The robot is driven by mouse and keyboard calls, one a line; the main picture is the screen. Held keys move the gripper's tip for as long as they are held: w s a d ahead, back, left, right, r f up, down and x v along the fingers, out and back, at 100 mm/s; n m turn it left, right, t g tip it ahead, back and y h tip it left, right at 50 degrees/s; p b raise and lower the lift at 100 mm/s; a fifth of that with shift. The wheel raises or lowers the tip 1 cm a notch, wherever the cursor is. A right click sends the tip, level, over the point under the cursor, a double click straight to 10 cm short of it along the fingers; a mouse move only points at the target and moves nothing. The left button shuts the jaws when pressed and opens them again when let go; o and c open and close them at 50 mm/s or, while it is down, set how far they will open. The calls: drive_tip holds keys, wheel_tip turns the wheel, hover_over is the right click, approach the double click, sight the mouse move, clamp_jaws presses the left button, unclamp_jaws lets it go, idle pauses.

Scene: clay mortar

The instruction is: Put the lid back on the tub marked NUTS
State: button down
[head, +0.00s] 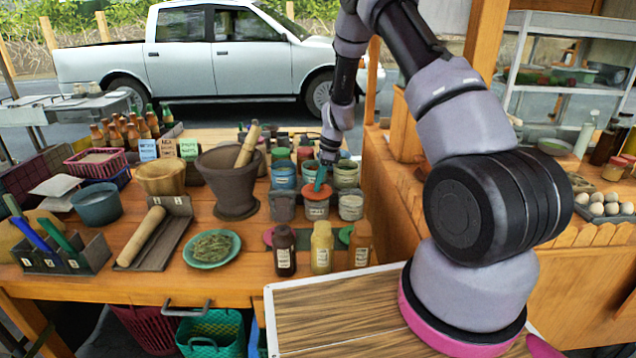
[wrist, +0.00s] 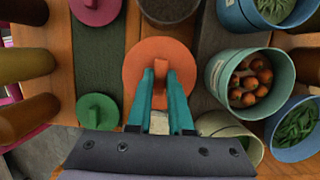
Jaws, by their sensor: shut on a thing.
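My gripper (wrist: 160,105) has its teal fingers closed on the upright knob of a round orange lid (wrist: 132,70). In the head view the lid (head: 312,194) is at the top of a tub (head: 317,212) with a pale label, in the middle of the front row. I cannot read the label. The lid hides the tub's mouth, and I cannot tell whether it rests on the rim or hangs just above. Directly behind stands an open tub (wrist: 213,75) holding reddish-brown round pieces.
Open tubs crowd both sides and the row behind, including a pale tub (head: 351,206) at the right. In front lie a pink lid (wrist: 95,10) and a green lid (wrist: 98,111), then several bottles (head: 321,247). A mortar (head: 230,185) stands at the left.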

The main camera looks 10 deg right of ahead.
drive_tip(key=shift+c, duration=1.3)
unclamp_jaws()
drive_tip(key=shift+r, duration=0.15)
drive_tip(key=shift+r, duration=3.35)
clamp_jaws()
